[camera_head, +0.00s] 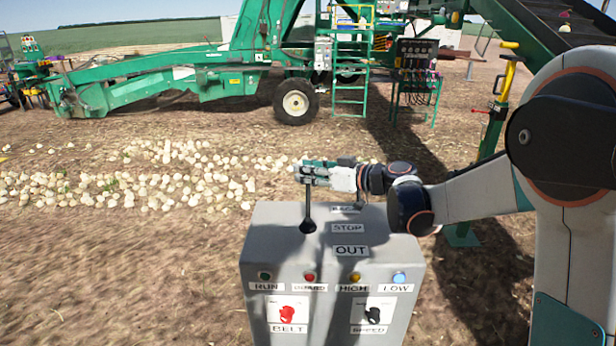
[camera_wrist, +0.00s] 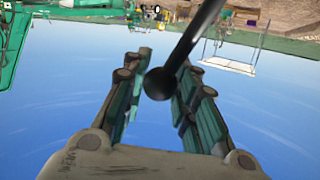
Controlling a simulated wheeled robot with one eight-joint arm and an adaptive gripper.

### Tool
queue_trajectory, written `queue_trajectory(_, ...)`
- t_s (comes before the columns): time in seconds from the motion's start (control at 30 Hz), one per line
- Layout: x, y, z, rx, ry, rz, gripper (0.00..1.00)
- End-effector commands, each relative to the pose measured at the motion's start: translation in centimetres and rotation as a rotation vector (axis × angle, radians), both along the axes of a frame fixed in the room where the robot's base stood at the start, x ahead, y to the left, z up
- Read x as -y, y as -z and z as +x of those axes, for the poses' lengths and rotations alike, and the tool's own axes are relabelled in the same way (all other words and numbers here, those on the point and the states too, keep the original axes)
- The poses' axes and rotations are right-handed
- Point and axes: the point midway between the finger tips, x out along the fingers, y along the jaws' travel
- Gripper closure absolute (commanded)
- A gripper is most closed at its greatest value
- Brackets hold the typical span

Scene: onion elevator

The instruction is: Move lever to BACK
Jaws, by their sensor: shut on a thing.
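The black lever (camera_head: 308,208) rises from the top of the grey control box (camera_head: 258,250). It stands nearly upright in the head view, with its dark base beside the STOP and OUT labels. The BACK label (camera_head: 345,208) is at the far edge of the box top, above the STOP label (camera_head: 348,228) and the OUT label (camera_head: 350,251). My gripper (camera_head: 305,172) is at the lever's upper end and is shut on it, hiding the top. In the wrist view, the lever's round black knob (camera_wrist: 158,84) sits between the two fingers of my gripper (camera_wrist: 160,95).
The box front has RUN, HIGH and LOW lights, a red BELT switch (camera_head: 287,314) and a black switch (camera_head: 373,314). Onions (camera_head: 130,190) lie on the soil behind. A green machine (camera_head: 190,82) stands beyond. The ground left of the box is open.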

Motion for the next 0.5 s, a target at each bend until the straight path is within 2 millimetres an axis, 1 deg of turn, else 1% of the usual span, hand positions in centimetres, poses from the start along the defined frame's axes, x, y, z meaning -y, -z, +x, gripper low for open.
queue_trajectory(0.07,0.1,0.22,0.29,0.002,0.002,-0.001,1.0)
queue_trajectory(0.3,0.13,0.15,0.27,0.004,0.002,-0.003,1.0)
queue_trajectory(0.33,0.13,0.15,0.27,0.004,0.002,-0.003,0.73)
queue_trajectory(0.37,0.13,0.15,0.27,0.004,0.002,-0.003,0.66)
queue_trajectory(0.4,0.13,0.15,0.26,0.004,0.002,-0.003,0.57)
queue_trajectory(0.43,0.13,0.15,0.26,0.004,0.002,-0.003,0.53)
queue_trajectory(0.5,0.11,0.14,0.25,0.004,0.001,-0.002,0.53)
